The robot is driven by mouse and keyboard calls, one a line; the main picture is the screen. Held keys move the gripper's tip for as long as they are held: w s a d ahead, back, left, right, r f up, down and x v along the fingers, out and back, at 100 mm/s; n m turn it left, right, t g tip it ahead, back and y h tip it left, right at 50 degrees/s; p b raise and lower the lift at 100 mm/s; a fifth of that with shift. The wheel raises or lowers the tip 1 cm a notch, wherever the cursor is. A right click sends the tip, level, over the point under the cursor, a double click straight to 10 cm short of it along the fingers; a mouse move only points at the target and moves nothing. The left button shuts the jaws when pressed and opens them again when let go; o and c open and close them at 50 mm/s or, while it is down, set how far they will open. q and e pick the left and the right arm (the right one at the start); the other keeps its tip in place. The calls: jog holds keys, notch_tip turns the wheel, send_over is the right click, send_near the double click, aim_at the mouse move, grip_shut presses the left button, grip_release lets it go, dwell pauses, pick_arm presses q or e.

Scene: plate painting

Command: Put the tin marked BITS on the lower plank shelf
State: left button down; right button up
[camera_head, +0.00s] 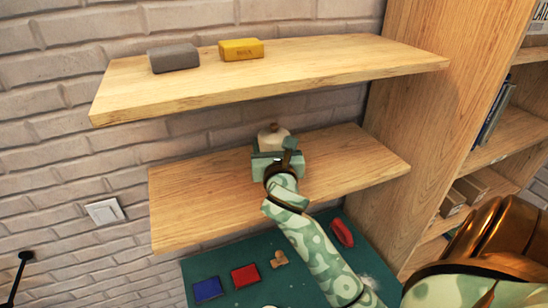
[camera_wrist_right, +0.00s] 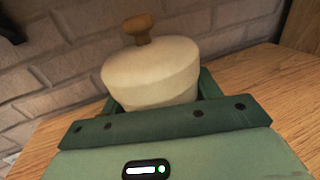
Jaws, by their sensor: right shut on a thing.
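A cream tin (camera_head: 272,138) with a wooden knob on its lid is at the lower plank shelf (camera_head: 350,160), near the wall. My right gripper (camera_head: 278,155) reaches in from the front and is shut on the tin. In the right wrist view the tin (camera_wrist_right: 150,75) stands upright between the fingers (camera_wrist_right: 160,103). The gripper hides the tin's lower part, so I cannot tell whether its base touches the plank. No lettering shows on the visible part. My left gripper is not in view.
The upper plank (camera_head: 330,62) holds a grey block (camera_head: 174,57) and a yellow block (camera_head: 241,49). A wooden bookcase (camera_head: 425,110) closes off the right.

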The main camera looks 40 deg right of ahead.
jog(key=shift+w+d+f, duration=0.1)
jog(key=shift+d+f, duration=0.05)
jog(key=shift+f, duration=0.8)
jog(key=shift+w+d+f, duration=0.1)
jog(key=shift+f, duration=0.85)
jog(key=shift+f, duration=0.1)
jog(key=o, duration=1)
jog(key=shift+s+a, duration=0.1)
jog(key=shift+s, duration=0.05)
jog(key=b+v, duration=0.2)
jog(key=v, duration=0.9)
jog(key=shift+s+a, duration=0.15)
jog(key=shift+s, duration=0.15)
